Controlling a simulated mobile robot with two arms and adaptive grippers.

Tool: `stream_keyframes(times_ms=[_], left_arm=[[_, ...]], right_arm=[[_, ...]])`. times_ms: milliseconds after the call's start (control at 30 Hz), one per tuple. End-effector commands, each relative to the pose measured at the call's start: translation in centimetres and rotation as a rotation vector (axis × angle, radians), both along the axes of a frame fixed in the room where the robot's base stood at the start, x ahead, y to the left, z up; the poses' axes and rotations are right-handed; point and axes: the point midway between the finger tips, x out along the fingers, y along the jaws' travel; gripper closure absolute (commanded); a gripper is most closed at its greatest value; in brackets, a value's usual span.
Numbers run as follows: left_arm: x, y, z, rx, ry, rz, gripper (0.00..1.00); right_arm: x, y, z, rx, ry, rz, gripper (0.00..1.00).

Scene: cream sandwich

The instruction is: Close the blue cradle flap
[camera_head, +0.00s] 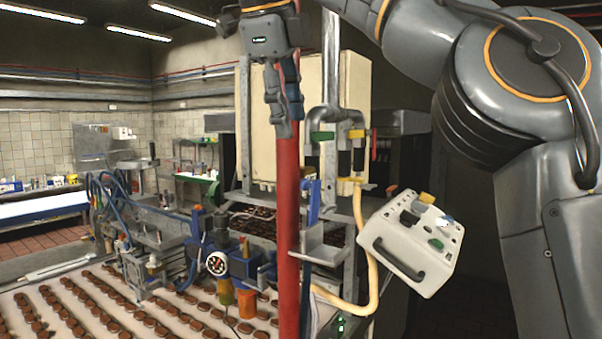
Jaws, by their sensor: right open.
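My right gripper (287,118) hangs at the top centre with its fingers pointing down. It is open, and no held object shows between its fingers. Its fingers overlap the upper part of a red upright pole (288,210) in the picture; I cannot tell whether they touch it. A narrow blue upright piece (314,203), which may be the cradle flap, stands just right of the pole above a grey metal bracket (322,255). It is below and right of the gripper, apart from it. I cannot tell how far the flap is open. My left gripper is out of view.
A white control box (412,243) with a black handle and buttons sits right of the bracket. Pipes with coloured valve handles (322,136) stand behind. A yellow hose (360,225) hangs nearby. The conveyor (20,285) carries rows of brown biscuits under blue machinery (240,262).

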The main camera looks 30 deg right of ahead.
Motion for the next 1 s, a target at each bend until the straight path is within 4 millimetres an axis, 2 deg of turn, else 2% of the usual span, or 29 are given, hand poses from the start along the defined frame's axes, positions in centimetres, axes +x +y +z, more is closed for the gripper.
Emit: stream_keyframes(times_ms=[500, 700, 1000], left_arm=[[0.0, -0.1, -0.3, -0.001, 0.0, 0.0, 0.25], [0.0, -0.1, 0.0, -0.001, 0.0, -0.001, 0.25], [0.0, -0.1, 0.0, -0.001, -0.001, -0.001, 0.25]], right_arm=[[2.4, -3.4, -8.1, 0.001, -0.001, 0.003, 0.57], [2.9, -4.1, -9.6, 0.001, -0.003, 0.001, 0.57], [3.0, -4.2, -10.0, 0.0, -0.005, 0.001, 0.57]])
